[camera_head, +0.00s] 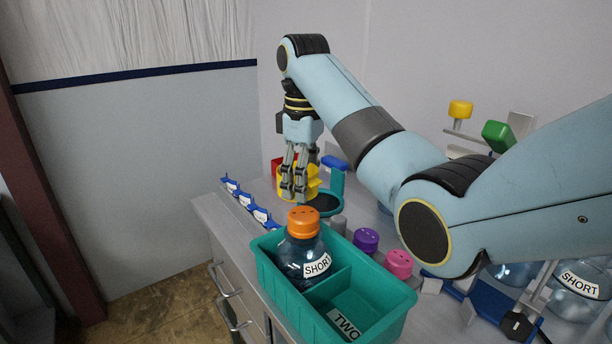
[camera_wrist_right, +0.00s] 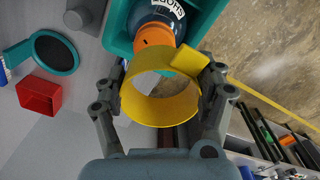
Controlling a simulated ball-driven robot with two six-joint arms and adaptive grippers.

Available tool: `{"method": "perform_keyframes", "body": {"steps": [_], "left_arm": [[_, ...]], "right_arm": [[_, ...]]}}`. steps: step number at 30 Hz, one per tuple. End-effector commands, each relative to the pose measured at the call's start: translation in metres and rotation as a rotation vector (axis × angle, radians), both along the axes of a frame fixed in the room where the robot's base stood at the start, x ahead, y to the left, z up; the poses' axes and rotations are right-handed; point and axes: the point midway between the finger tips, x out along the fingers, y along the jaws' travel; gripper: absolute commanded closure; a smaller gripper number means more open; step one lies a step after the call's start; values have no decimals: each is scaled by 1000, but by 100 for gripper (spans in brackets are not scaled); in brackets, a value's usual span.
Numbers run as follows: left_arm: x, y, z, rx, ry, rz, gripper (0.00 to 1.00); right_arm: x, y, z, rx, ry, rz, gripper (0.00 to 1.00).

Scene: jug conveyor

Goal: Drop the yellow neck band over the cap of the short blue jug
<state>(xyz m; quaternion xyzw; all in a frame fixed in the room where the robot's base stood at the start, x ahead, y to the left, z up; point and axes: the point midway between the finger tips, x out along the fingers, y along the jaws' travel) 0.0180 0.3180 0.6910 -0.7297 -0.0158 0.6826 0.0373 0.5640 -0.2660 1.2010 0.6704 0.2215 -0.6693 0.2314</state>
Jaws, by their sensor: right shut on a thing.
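My right gripper (camera_head: 294,193) is shut on the yellow neck band (camera_head: 311,181), which also shows as an open ring between the fingers in the right wrist view (camera_wrist_right: 138,110). The short blue jug (camera_head: 300,262) has an orange cap (camera_head: 303,221) and a "SHORT" label. It stands upright in the left compartment of a teal crate (camera_head: 371,329). In the head view the band is behind the jug, apart from the cap. In the right wrist view the orange cap (camera_wrist_right: 153,37) lies just beyond the ring's upper edge. My left gripper is not in view.
The crate's "TWO" compartment is empty. Purple (camera_head: 366,240) and pink (camera_head: 399,262) caps stand behind the crate. A red box (camera_wrist_right: 40,95) and a teal stand with a dark round pad (camera_wrist_right: 54,53) are near the band. Another "SHORT" jug (camera_head: 579,289) is at right.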

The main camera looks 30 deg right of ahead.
Motion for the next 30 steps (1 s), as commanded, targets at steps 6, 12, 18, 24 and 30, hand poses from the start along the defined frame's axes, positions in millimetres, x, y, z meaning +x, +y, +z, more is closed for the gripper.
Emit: {"method": "perform_keyframes", "body": {"steps": [6, 12, 18, 24, 30], "left_arm": [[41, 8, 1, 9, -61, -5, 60], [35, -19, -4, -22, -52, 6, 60], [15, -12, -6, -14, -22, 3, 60], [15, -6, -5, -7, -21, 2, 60], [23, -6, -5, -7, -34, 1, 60]], "right_arm": [[-1, -2, -20, -2, 5, -2, 57], [-1, -1, -36, -2, 4, -1, 57], [-1, -2, -45, -1, 2, -1, 57], [-1, -2, -46, -2, 2, -1, 57], [0, -2, -46, -1, 2, -1, 57]]}}
